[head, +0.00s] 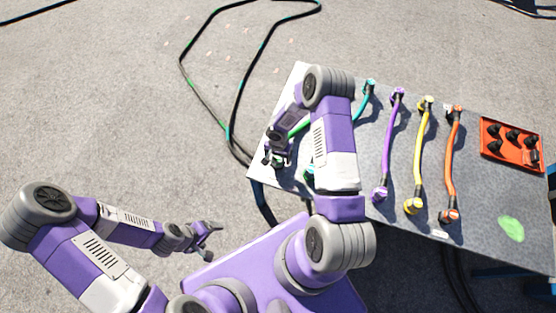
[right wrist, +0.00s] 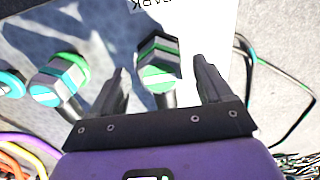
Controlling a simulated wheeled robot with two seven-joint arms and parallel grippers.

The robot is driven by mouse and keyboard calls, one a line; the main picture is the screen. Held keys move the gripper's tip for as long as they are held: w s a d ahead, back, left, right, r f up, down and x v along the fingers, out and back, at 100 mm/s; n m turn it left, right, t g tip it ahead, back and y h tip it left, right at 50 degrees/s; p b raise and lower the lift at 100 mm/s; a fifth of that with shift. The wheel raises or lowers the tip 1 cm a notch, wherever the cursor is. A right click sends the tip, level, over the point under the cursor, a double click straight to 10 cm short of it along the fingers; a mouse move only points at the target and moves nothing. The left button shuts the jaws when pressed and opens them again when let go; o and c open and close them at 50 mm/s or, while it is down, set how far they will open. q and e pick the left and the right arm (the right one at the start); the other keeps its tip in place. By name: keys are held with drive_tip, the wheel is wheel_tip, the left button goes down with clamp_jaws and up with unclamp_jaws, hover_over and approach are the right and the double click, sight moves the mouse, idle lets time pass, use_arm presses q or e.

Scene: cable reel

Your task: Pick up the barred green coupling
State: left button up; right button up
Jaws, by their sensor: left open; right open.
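In the right wrist view a green coupling (right wrist: 157,52) with a white bar across its face and a dark collar stands between the fingers of my right gripper (right wrist: 160,68). The fingers are open, with a gap visible on both sides of it. In the head view my right gripper (head: 277,158) is over the left end of the table. Part of a green hose (head: 299,128) shows there, mostly hidden by my right arm. My left gripper (head: 206,232) is open and empty, left of the table.
A teal-and-white coupling (right wrist: 58,80) is beside the green one. Purple (head: 388,145), yellow (head: 421,150) and orange (head: 450,155) hoses lie across the grey table (head: 485,205). A red tray (head: 511,163) with black parts is at the right. A white label (right wrist: 200,25) lies behind the green coupling.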

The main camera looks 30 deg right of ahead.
drive_tip(key=shift+f, duration=0.55)
drive_tip(key=shift+r, duration=0.1)
drive_tip(key=c, duration=1.2)
